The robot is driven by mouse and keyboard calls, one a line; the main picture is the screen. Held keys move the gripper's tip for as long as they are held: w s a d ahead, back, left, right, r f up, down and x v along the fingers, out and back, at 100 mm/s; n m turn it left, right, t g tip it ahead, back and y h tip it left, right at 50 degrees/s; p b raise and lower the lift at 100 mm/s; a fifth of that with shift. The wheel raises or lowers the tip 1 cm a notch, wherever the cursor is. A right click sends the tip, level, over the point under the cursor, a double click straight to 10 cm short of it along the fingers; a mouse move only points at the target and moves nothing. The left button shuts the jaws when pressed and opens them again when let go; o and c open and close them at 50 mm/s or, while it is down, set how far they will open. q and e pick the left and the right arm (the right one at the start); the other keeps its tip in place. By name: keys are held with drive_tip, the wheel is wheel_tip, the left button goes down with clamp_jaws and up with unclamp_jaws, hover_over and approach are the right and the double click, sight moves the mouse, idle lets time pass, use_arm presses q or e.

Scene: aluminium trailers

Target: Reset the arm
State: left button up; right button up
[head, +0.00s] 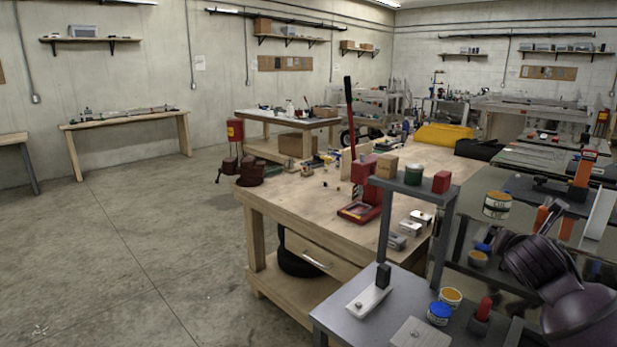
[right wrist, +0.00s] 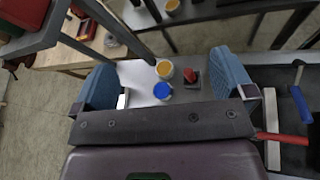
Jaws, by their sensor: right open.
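My right arm (head: 560,280) comes in at the lower right of the head view, over the right-hand shelving. In the right wrist view my right gripper (right wrist: 163,62) is open, with its two blue fingers wide apart and nothing between them held. Beyond the fingers, a yellow-topped can (right wrist: 165,69), a blue-topped can (right wrist: 162,91) and a small red-topped item (right wrist: 190,76) stand on a grey surface. My left gripper is not in view.
The grey metal bench (head: 345,312) bears the yellow-topped can (head: 451,296) and the blue one (head: 439,313). A raised grey shelf (head: 412,190) stands above it. The wooden workbench (head: 300,205) with a red press (head: 368,195) is behind. Open concrete floor lies left.

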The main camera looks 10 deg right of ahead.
drive_tip(key=w+a+f+m+t+y, duration=0.2)
drive_tip(key=a+f+m+t+y, duration=0.25)
drive_tip(key=a+m, duration=0.55)
drive_tip(key=s+a+f+m+y+b, duration=0.1)
drive_tip(key=s+a+f+m+y, duration=0.1)
drive_tip(key=s+f+m, duration=0.4)
drive_tip(key=s+a+f+m+y, duration=0.1)
drive_tip(key=a+f+m+y, duration=0.2)
drive_tip(key=f, duration=0.5)
drive_tip(key=s+a+f+m+g+h, duration=0.1)
drive_tip(key=s+a+f+m+g, duration=0.1)
drive_tip(key=s+f, duration=0.7)
drive_tip(key=s+a+f+m+g+b, duration=0.1)
drive_tip(key=s+a+f+m, duration=0.3)
drive_tip(key=s+f, duration=0.4)
drive_tip(key=s+g, duration=0.1)
drive_tip(key=s, duration=0.1)
drive_tip(key=shift+s+a+f+h, duration=0.2)
drive_tip(key=shift+s+f+h, duration=0.15)
drive_tip(key=shift+c, duration=0.5)
